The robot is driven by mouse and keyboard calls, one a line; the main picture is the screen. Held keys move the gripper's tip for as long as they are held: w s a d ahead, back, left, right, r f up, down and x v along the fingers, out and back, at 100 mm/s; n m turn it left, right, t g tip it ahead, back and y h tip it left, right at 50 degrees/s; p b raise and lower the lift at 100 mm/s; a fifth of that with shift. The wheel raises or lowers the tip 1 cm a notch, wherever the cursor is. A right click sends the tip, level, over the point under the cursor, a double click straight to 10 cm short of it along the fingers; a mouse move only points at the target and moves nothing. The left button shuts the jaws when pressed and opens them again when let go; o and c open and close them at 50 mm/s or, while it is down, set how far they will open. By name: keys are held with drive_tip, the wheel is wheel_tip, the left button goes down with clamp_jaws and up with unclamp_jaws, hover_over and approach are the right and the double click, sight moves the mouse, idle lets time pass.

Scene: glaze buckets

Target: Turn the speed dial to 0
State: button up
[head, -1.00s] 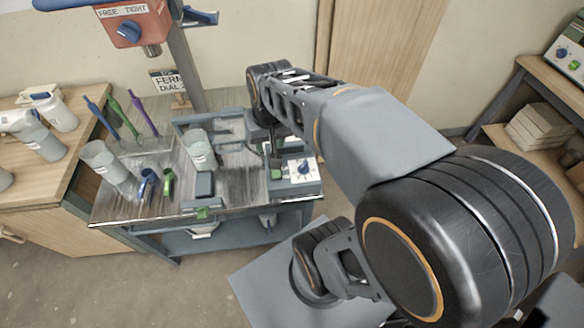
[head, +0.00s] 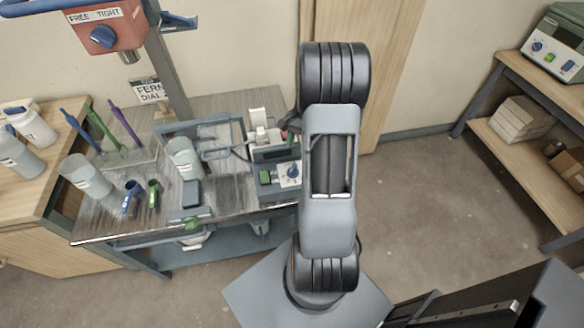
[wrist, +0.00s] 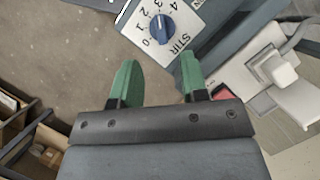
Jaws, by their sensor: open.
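The speed dial is a blue knob (wrist: 162,27) on a white plate marked STIR with numbers from 0 to 4. It lies just beyond my fingertips near the top of the wrist view, and I cannot tell clearly which number it points at. In the head view the dial (head: 291,171) is on the front right of the grey stirrer unit, left of my arm. My gripper (wrist: 160,78) has two green fingers, spread apart with nothing between them. The dial is apart from both fingers. In the head view my gripper is hidden by my arm.
A beaker (head: 183,156) and a second beaker (head: 86,176) stand on the cart left of the stirrer. A red box with a blue knob (head: 104,24) hangs at upper left. A green device (head: 555,45) sits on the right shelf. Open floor lies at right.

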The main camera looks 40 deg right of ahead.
sight(292, 170)
drive_tip(key=x, duration=0.9)
drive_tip(key=shift+a+f, duration=0.1)
drive_tip(key=shift+f, duration=0.15)
clamp_jaws()
